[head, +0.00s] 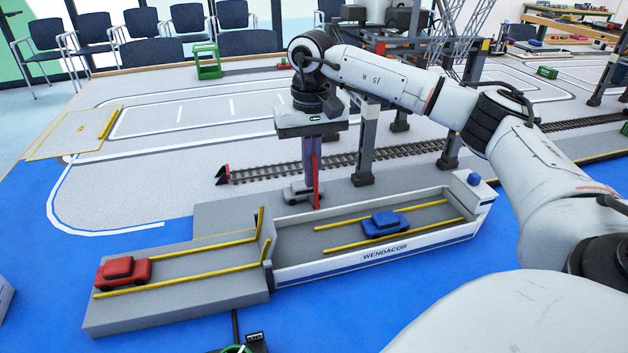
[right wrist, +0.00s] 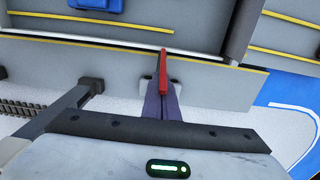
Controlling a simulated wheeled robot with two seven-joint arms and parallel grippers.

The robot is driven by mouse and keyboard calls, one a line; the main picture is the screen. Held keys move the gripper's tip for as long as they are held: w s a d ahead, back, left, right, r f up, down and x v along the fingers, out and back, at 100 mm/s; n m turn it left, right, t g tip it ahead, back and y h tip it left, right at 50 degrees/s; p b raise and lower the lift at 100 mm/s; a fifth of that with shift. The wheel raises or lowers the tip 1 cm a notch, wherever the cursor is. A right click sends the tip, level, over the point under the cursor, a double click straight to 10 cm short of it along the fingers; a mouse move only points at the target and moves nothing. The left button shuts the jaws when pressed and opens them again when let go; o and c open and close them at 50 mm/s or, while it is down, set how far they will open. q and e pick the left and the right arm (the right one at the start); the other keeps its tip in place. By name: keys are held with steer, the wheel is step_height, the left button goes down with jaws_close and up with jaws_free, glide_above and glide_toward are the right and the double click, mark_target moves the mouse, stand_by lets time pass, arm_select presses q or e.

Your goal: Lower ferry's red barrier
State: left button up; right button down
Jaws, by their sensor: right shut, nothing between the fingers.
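The ferry (head: 375,254), marked WENDACOR, sits on the blue surface with a blue car (head: 385,223) on its deck. The red barrier (head: 317,182) stands upright at the ferry's far side. In the right wrist view the red barrier (right wrist: 163,72) shows as a thin red bar by my fingertips. My right gripper (head: 310,160) points down, shut and empty, right beside the barrier; its dark fingers also show in the right wrist view (right wrist: 160,108). I cannot tell whether they touch the barrier. My left gripper is not in view.
A grey landing ramp (head: 180,305) with a red car (head: 122,271) adjoins the ferry's left end. A grey car (head: 300,191) is behind the ferry, close to my gripper. Crane legs (head: 366,150) and a rail track (head: 265,173) stand behind. A black device (head: 255,338) lies in front.

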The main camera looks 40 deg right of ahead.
mark_target(316, 180)
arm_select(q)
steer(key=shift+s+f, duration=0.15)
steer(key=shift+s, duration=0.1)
arm_select(e)
steer(key=shift+s, duration=0.1)
steer(key=shift+s+a, duration=0.35)
steer(key=shift+s, duration=0.2)
steer(key=shift+s+a, duration=0.4)
steer(key=shift+s, duration=0.35)
steer(key=shift+s+a, duration=0.4)
steer(key=shift+s, duration=0.35)
arm_select(q)
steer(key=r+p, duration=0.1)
steer(key=p, duration=0.1)
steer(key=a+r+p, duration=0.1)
steer(key=p, duration=0.1)
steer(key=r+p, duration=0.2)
steer(key=p, duration=0.1)
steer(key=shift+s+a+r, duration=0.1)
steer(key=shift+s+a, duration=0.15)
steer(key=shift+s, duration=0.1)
arm_select(e)
step_height(316, 180, up, 10)
steer(key=s+a, duration=0.1)
steer(key=s, duration=0.1)
steer(key=shift+s+a, duration=0.2)
steer(key=shift+s, duration=0.05)
